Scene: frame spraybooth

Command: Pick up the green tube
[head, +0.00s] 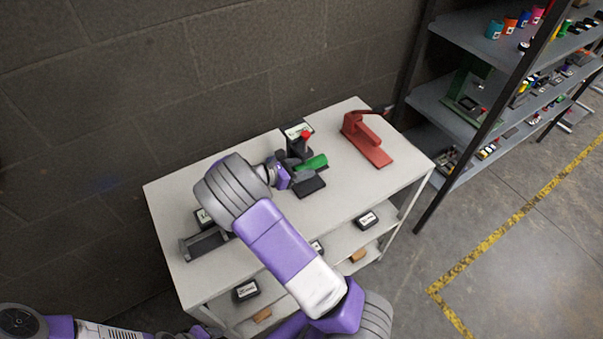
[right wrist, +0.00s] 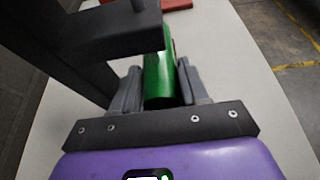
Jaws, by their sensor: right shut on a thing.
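The green tube (head: 314,163) is at a dark fixture with a red knob (head: 303,146) on the white table. In the right wrist view the green tube (right wrist: 158,78) lies between the two grey fingers of my right gripper (right wrist: 160,84), which is shut on it. In the head view my right gripper (head: 300,175) is at the tube, partly hidden by its own wrist. I cannot tell whether the tube touches the fixture. My left gripper is not in view.
A red tool (head: 367,138) stands on the right part of the white table (head: 345,195). A dark holder (head: 205,243) sits at the left. Lower shelves hold small labelled boxes (head: 367,220). A metal rack (head: 440,100) stands at the right, and a dark block wall is behind.

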